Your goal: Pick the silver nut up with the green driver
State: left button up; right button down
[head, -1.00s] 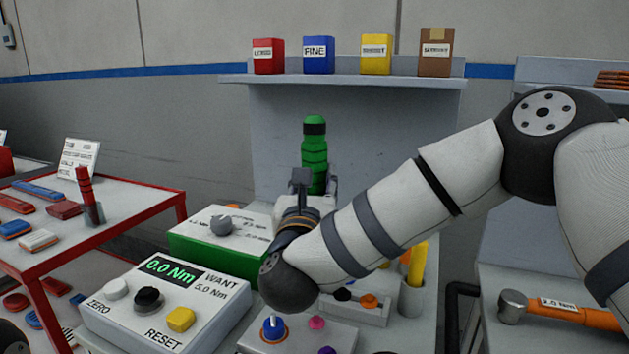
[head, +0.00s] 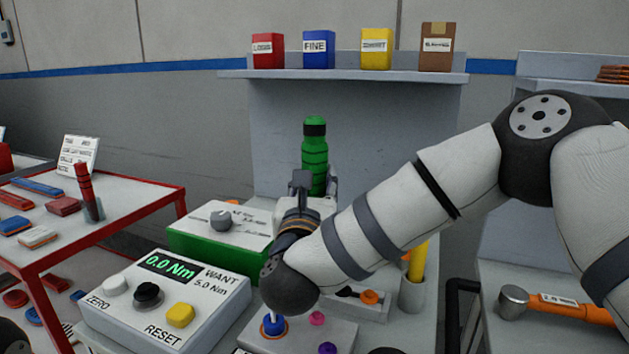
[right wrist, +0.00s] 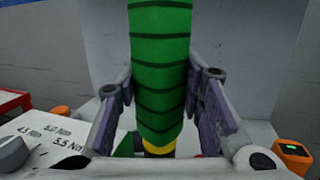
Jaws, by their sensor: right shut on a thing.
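The green driver (head: 314,165) stands upright behind my right forearm, with a dark band near its top. My right gripper (head: 303,182) is shut on it, with a finger on either side of the ribbed green handle in the right wrist view (right wrist: 160,75). A yellow ring (right wrist: 158,148) shows at the handle's lower end. The driver's tip is hidden below. I cannot make out the silver nut in either view. My left gripper is not in view.
A green-sided box with a grey knob (head: 221,220) stands left of my gripper. The torque display (head: 168,268) reads 0.0 Nm, WANT 5.0 Nm. A tray with an orange piece (head: 369,297) is partly behind my wrist.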

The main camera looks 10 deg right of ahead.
aim_at(313, 163)
jog(key=shift+f, duration=0.1)
dwell(0.3)
jog(key=shift+r+p, duration=0.7)
jog(key=shift+r, duration=1.7)
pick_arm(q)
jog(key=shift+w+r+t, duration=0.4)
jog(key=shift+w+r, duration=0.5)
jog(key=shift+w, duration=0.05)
pick_arm(e)
jog(key=shift+f, duration=0.1)
